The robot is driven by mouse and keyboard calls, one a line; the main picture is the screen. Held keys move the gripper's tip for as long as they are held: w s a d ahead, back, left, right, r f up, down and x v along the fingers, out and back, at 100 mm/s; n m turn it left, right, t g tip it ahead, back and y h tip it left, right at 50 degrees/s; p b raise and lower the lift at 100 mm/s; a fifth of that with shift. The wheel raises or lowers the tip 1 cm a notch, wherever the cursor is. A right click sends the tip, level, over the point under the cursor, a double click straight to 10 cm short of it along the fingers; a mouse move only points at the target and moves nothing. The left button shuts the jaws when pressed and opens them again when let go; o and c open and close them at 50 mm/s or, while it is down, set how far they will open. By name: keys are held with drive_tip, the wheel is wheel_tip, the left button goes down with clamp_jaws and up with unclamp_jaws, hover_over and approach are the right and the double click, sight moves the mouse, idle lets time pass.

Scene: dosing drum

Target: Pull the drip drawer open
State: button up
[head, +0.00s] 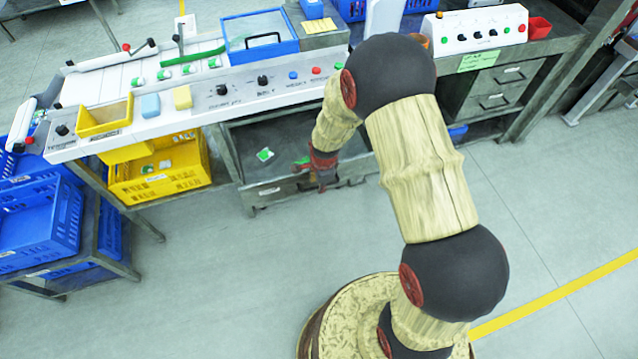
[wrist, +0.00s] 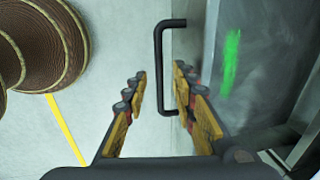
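The drip drawer has a grey metal front (head: 268,193) low under the white console in the head view, partly hidden by my arm and gripper. In the wrist view a black bar handle (wrist: 158,65) stands out from a grey metal face. My gripper (head: 322,181) is at this front in the head view. In the wrist view my gripper (wrist: 160,68) is open, with one finger on each side of the handle bar in the picture. I see a gap on the left of the bar; I cannot tell whether the right finger touches the handle's lower end.
A white console (head: 230,92) with knobs and buttons runs above. Yellow crates (head: 160,178) and blue crates (head: 38,225) stand at the left. Another drawer unit (head: 495,95) stands at the right. The grey floor in front is clear, with a yellow line (head: 560,292).

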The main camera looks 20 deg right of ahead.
wheel_tip(320, 180, up, 10)
drive_tip(key=s, duration=0.2)
drive_tip(key=shift+r, duration=0.25)
idle(0.3)
drive_tip(key=s+r+n+g, duration=0.2)
drive_tip(key=s+r+n, duration=0.2)
drive_tip(key=s+n, duration=0.55)
drive_tip(key=s+r+n+t, duration=0.2)
drive_tip(key=s+r+n, duration=0.2)
drive_tip(key=r, duration=0.9)
drive_tip(key=s+r+n+t, duration=0.3)
drive_tip(key=s+r, duration=0.6)
drive_tip(key=r, duration=0.3)
drive_tip(key=shift+d+r+n, duration=0.25)
drive_tip(key=shift+r+n, duration=0.1)
drive_tip(key=shift+n, duration=0.3)
